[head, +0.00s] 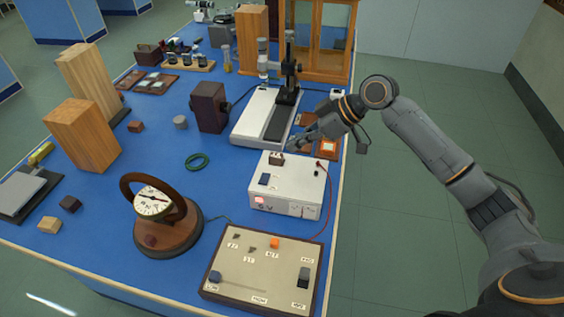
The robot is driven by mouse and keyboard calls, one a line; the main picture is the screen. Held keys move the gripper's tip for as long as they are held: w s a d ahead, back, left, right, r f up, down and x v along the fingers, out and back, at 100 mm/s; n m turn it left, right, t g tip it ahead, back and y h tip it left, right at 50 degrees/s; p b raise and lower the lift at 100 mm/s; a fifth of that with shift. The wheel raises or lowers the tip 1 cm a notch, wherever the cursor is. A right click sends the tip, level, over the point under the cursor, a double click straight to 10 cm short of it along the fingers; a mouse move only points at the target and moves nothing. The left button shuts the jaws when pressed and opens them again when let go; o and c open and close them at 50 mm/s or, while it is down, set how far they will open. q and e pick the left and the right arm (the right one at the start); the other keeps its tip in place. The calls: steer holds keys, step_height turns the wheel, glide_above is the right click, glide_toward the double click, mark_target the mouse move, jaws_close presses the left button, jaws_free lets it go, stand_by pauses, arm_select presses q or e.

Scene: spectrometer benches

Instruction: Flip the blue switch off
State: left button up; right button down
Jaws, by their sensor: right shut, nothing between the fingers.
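A white power box (290,187) stands near the right edge of the blue bench. A dark blue switch (264,179) sits on the left part of its top, and a small brown block-like part (276,158) is at its back edge. A red light (260,200) glows on its front face. Which way the blue switch is tipped is too small to tell. My right gripper (297,143) is shut and empty, above and behind the back of the box, apart from the switch. My left gripper is not in view.
A beige control panel (262,270) with several switches lies in front of the box. A round dial instrument (160,212) stands to the left. A slide bench (265,118) lies behind. A red cable (328,205) runs down the box's right side.

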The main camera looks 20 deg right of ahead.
steer(key=shift+s+d+f+m+b, duration=0.1)
steer(key=shift+d+m+b, duration=0.15)
steer(key=shift+b, duration=0.6)
steer(key=shift+a, duration=0.2)
steer(key=p, duration=0.3)
glide_above(260, 180)
steer(key=s+d, duration=0.1)
steer(key=d, duration=0.2)
step_height(260, 180, down, 6)
steer(key=shift+d+f, duration=0.1)
steer(key=f, duration=0.3)
steer(key=shift+a+f+p, duration=0.3)
steer(key=shift+a, duration=0.1)
steer(key=shift+s+f, duration=0.1)
steer(key=shift+f, duration=0.5)
steer(key=shift+f, duration=0.1)
